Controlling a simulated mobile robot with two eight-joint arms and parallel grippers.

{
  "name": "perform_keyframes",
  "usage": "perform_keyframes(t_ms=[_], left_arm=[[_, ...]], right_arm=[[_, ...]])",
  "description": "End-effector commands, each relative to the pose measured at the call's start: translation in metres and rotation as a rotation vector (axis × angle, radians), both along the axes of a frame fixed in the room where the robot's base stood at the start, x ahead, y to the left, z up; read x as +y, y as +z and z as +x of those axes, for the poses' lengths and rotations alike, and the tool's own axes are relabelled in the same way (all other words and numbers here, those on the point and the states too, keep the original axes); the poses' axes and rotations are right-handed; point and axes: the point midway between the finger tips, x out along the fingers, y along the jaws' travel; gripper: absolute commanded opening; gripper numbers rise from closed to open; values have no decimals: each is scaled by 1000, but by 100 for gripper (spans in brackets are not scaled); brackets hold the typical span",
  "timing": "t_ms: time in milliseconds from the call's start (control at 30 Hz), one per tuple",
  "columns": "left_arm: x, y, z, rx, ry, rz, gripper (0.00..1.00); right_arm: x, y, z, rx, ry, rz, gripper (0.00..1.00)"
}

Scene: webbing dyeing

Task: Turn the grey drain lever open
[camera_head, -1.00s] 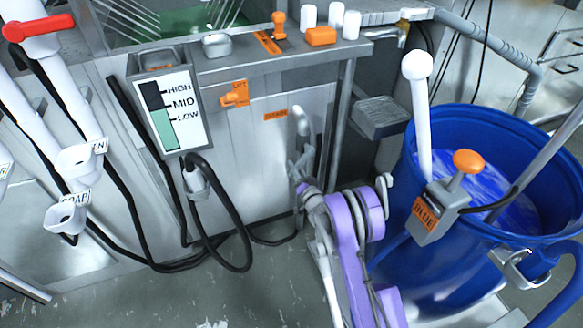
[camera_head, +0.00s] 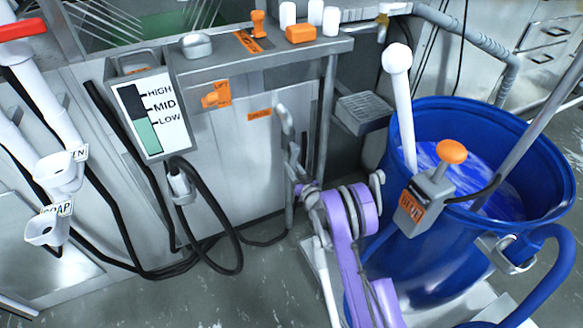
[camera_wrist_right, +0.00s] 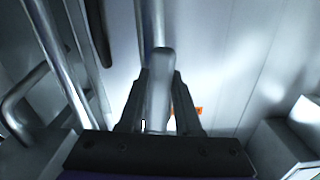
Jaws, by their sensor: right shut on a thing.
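My right gripper (camera_head: 292,158) is at the lever's lower part, at the end of the purple arm. In the right wrist view the rounded grey lever (camera_wrist_right: 160,80) lies between the two dark fingers (camera_wrist_right: 160,100), which are closed on it. The lever's pivot is hidden. My left gripper is not in view.
A blue barrel (camera_head: 480,150) of blue liquid, with an orange-knobbed box (camera_head: 424,200) on its rim, stands right of my right arm. A grey metal block (camera_head: 362,112) is right of the lever. Black cables (camera_head: 225,240) hang at left. Grey floor lies below.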

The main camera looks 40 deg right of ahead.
Motion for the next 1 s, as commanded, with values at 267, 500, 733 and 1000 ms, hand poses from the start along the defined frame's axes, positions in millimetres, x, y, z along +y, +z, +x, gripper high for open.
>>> perform_keyframes(t_ms=[267,500,733,1000], left_arm=[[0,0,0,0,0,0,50],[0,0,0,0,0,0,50],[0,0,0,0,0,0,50],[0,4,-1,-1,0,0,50]], right_arm=[[-1,0,0,1,0,-4,0],[0,0,0,1,0,-3,56],[0,0,0,0,0,-2,62],[3,1,-17,1,-1,-4,62]])
